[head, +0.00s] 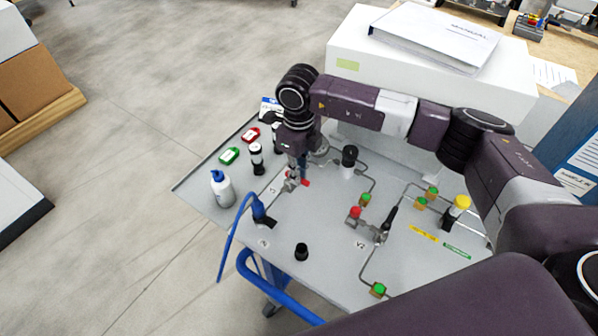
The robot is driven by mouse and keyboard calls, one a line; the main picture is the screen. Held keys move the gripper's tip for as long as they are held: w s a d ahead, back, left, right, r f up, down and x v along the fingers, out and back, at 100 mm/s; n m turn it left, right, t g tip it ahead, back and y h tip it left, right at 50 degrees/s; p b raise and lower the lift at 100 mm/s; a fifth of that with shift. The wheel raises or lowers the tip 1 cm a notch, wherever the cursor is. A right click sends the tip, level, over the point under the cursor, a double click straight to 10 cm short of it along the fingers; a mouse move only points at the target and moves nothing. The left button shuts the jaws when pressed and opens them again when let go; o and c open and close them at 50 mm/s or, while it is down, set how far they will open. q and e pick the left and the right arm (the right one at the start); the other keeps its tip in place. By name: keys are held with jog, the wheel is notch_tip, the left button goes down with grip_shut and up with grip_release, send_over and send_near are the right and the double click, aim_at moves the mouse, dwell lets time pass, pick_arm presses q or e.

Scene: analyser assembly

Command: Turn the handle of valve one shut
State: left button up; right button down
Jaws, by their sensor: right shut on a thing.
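Valve one, labelled V1, has a metal body (290,185) on the grey panel (325,235), left of its middle. Its red handle (304,181) shows just right of the body, partly hidden by my gripper. My right gripper (297,168) reaches down from above at the valve and is shut on the red handle. The exact contact between the fingers and the handle is too small to make out. My left gripper is not in view.
Valve V2 (380,235), with a red part and a black handle, stands to the right among thin pipes. A white box (345,60) rises behind.

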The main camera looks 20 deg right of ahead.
jog(key=shift+w+r, duration=0.1)
jog(key=shift+r, duration=0.05)
jog(key=c, duration=2)
grip_release()
jog(key=shift+o, duration=0.2)
notch_tip(320, 180, up, 12)
